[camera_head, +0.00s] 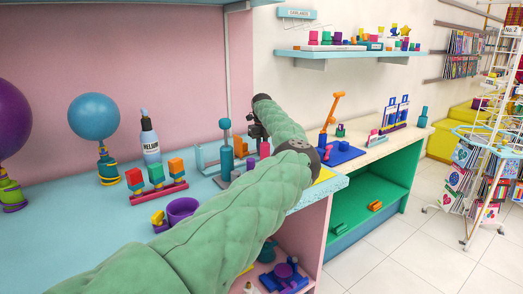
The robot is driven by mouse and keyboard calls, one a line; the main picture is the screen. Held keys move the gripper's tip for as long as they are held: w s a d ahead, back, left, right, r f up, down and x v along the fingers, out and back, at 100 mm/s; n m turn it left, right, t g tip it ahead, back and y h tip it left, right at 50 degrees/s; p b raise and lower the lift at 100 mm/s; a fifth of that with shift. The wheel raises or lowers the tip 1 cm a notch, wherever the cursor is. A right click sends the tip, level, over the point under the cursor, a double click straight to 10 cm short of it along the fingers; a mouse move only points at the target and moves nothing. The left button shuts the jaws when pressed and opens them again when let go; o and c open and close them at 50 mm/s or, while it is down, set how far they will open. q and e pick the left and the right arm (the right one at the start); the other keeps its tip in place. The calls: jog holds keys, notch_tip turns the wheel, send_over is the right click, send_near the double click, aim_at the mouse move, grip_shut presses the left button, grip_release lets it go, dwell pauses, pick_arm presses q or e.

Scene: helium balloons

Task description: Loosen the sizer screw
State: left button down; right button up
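No part is clearly recognisable as the sizer screw. A pale grey-blue bracket-shaped frame (201,160) stands on the light blue counter, left of a teal post with a round knob (225,150). Either may belong to the sizer, but I cannot tell. My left arm in a green padded sleeve crosses from the lower left over the counter. My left gripper (256,132) is dark and small, at the far end of the arm, right of the teal post. Its fingers are partly hidden, so open or shut is unclear. My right gripper is out of view.
On the light blue counter (75,225) stand a blue balloon (94,117), a purple balloon (10,115), a helium bottle (150,138), a block rack (158,193) and a purple cup (182,210). An orange-armed tool (331,112) stands right of my arm. A shelf (350,53) hangs above.

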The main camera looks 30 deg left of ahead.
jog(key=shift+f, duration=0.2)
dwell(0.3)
pick_arm(q)
jog(key=c, duration=1.4)
grip_release()
jog(key=shift+r, duration=0.1)
